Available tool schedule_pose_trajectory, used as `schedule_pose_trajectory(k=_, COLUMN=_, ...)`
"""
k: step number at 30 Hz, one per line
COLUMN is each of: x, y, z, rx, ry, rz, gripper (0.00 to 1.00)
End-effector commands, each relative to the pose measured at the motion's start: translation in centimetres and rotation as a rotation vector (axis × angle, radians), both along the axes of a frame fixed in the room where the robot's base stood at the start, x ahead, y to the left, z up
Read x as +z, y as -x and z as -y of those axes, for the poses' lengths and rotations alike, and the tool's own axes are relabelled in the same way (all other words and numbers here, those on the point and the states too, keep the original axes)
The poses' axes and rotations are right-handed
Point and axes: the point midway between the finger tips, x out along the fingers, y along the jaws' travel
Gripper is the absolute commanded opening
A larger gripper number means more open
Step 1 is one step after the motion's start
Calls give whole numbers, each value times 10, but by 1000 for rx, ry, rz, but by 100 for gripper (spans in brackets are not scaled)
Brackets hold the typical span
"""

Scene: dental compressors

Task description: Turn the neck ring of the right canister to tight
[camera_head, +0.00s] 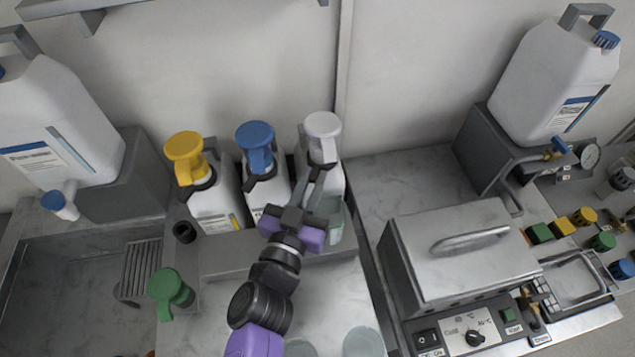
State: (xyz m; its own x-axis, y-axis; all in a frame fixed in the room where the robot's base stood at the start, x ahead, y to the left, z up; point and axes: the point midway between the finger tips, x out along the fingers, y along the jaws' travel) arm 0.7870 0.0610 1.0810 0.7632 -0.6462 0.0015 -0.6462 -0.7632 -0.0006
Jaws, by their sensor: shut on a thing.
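Three white canisters stand in a row in a grey rack, with yellow, blue and white pump heads. The right canister (335,180) has the white pump head (323,127) and is partly hidden by my gripper. My gripper (318,170) reaches up from below, its dark fingers shut at the canister's neck, just under the pump head. The neck ring is mostly covered by the fingers, so its turn position cannot be told. The blue-topped middle canister (266,187) stands close to its left, and the yellow-topped left canister (214,207) is beyond that.
A clear cup (333,222) stands just right of my gripper. A metal lidded box (460,252) with controls is to the right. A green-headed pump (168,290) is at lower left, beside a sink basin. Large white jugs (553,82) stand at both sides.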

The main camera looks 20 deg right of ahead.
Motion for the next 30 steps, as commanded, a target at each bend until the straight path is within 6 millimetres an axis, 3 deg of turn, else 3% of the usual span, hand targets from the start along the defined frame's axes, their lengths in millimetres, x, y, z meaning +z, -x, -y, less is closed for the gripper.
schedule_pose_trajectory(k=9, x=-3, y=-4, z=-6, rx=-103, ry=-5, rz=-4, gripper=0)
schedule_pose_trajectory(k=24, x=-4, y=-4, z=-6, rx=-119, ry=-5, rz=-5, gripper=0)
schedule_pose_trajectory(k=25, x=-4, y=-4, z=-6, rx=-119, ry=-5, rz=-5, gripper=18)
schedule_pose_trajectory(k=27, x=-4, y=-5, z=-6, rx=-119, ry=-4, rz=-5, gripper=32)
schedule_pose_trajectory(k=30, x=-3, y=-5, z=-6, rx=-119, ry=-3, rz=-4, gripper=36)
